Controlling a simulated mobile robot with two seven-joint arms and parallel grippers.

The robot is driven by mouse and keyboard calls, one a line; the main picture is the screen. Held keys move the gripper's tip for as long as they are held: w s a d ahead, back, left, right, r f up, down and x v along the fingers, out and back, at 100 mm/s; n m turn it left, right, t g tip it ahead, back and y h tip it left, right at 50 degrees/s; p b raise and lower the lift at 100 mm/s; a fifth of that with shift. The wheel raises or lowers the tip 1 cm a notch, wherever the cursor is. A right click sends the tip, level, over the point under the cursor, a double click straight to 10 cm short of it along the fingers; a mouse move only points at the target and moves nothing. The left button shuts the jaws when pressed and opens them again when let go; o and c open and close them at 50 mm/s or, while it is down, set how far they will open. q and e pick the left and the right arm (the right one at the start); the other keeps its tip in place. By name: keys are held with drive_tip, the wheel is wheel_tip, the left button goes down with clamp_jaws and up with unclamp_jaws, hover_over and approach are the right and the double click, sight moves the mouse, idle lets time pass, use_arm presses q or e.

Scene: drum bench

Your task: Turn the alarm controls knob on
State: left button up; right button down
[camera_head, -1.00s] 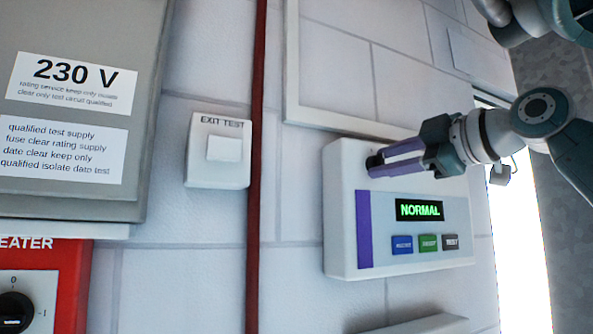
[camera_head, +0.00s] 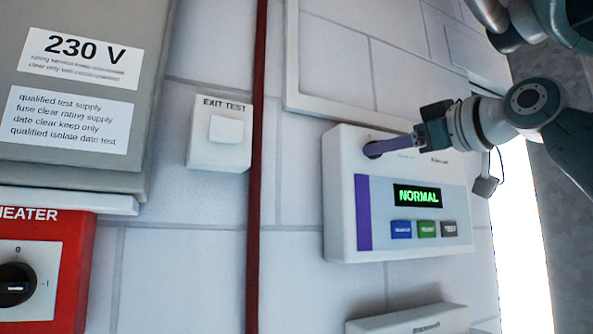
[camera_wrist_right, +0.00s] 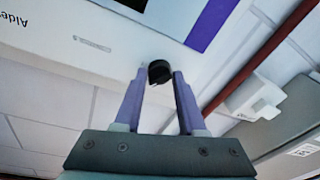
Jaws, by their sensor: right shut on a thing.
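The alarm panel (camera_head: 341,220) is a white box on the wall with a purple stripe, a green "NORMAL" display (camera_head: 418,196) and blue, green and dark buttons. Its black round knob (camera_head: 372,151) is at the upper left of the panel face, mostly hidden by my fingers. In the right wrist view the knob (camera_wrist_right: 159,71) sits between the fingertips. My right gripper (camera_head: 378,149) reaches in from the right, and its purple fingers are shut on the knob. In the head view the fingers overlap almost as one bar. The knob's pointer direction cannot be seen. My left gripper is not in view.
A white exit test switch (camera_head: 205,153) and a red vertical pipe (camera_head: 256,200) are left of the panel. A grey 230 V cabinet (camera_head: 120,170) and a red heater switch box (camera_head: 70,280) are farther left. A white box (camera_head: 400,322) sits below the panel.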

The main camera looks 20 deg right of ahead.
drive_tip(key=m+h+b, duration=0.1)
drive_tip(key=m, duration=0.5)
drive_tip(key=m+t+h+b, duration=0.1)
drive_tip(key=m, duration=0.4)
drive_tip(key=shift+f+m, duration=0.1)
drive_tip(key=shift+m, duration=0.6)
drive_tip(key=c, duration=0.5)
unclamp_jaws()
